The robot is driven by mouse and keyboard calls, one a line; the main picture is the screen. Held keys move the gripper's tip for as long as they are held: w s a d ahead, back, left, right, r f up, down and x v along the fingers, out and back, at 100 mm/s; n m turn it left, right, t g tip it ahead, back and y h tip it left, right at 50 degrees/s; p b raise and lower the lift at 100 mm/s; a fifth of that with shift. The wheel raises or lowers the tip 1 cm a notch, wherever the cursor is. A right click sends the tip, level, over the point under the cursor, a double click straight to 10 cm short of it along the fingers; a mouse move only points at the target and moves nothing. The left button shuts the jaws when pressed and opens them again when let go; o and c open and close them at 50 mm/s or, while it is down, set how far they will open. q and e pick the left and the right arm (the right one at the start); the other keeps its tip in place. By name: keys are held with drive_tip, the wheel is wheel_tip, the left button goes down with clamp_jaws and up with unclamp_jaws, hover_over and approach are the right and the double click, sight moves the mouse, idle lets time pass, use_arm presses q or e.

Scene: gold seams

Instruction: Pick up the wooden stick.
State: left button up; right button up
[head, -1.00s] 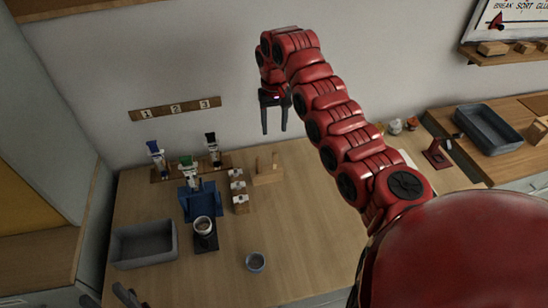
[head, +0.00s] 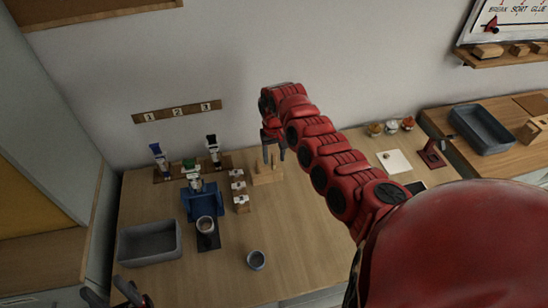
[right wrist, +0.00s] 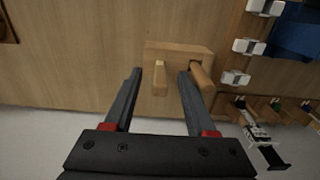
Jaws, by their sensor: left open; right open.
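A small wooden holder block (head: 268,181) stands on the table below my right gripper. In the right wrist view the same holder (right wrist: 180,52) bears two wooden sticks. One wooden stick (right wrist: 160,84) shows between the open fingers. The other wooden stick (right wrist: 203,78) lies just beyond the right finger, partly covered by it. My right gripper (head: 273,161) is open and empty, its fingers pointing down over the holder; its fingertips also show in the right wrist view (right wrist: 160,73). My left gripper (head: 118,292) is open at the bottom left edge, partly cut off and away from the holder.
The table's middle right is clear.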

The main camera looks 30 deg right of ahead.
drive_tip(key=shift+f, duration=0.45)
clamp_jaws()
drive_tip(key=shift+r, duration=0.15)
